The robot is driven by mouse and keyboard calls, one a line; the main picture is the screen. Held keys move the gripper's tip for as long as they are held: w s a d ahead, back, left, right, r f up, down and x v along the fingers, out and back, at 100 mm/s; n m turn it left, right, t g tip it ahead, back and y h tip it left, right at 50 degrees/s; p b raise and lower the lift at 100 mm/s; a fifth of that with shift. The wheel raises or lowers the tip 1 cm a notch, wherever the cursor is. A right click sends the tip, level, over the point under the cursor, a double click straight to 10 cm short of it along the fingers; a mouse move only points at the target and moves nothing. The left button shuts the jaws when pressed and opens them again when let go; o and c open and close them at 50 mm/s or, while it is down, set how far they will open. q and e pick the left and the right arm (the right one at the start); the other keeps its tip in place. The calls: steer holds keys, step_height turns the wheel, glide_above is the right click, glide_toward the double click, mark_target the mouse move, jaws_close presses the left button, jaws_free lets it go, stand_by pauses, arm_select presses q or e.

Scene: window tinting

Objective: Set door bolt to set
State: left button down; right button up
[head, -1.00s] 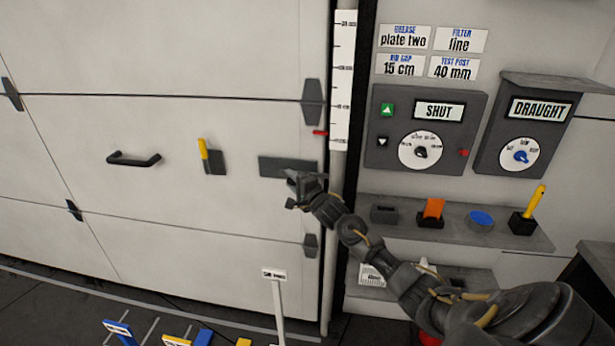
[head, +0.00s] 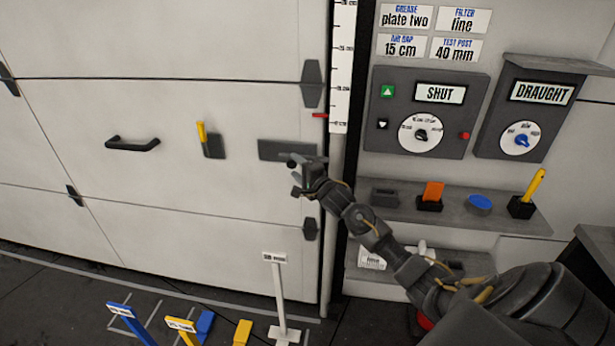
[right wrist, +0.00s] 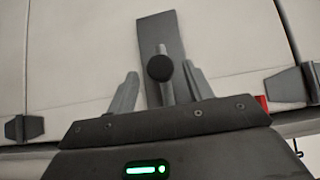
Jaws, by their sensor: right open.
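The door bolt (head: 270,149) is a dark grey plate low on the right side of the pale sectional door, near its right edge. In the right wrist view the plate (right wrist: 165,35) runs up the picture, with a round black knob (right wrist: 159,67) on a stem standing out from it. My right gripper (head: 298,176) is at the plate's right end in the head view. It is open, with one finger on each side of the knob in the right wrist view (right wrist: 160,84). I cannot tell whether a finger touches the stem. My left gripper is not in view.
A black handle (head: 132,144) and a yellow lever (head: 203,133) are on the door to the left. Right of the door are a SHUT control panel (head: 440,135), a DRAUGHT box (head: 490,130) and a shelf (head: 400,208). A white post (head: 279,290) stands below.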

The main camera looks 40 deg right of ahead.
steer(key=s, duration=0.8)
steer(key=shift+s+b, duration=0.15)
steer(key=shift+b, duration=0.2)
steer(key=shift+a, duration=0.1)
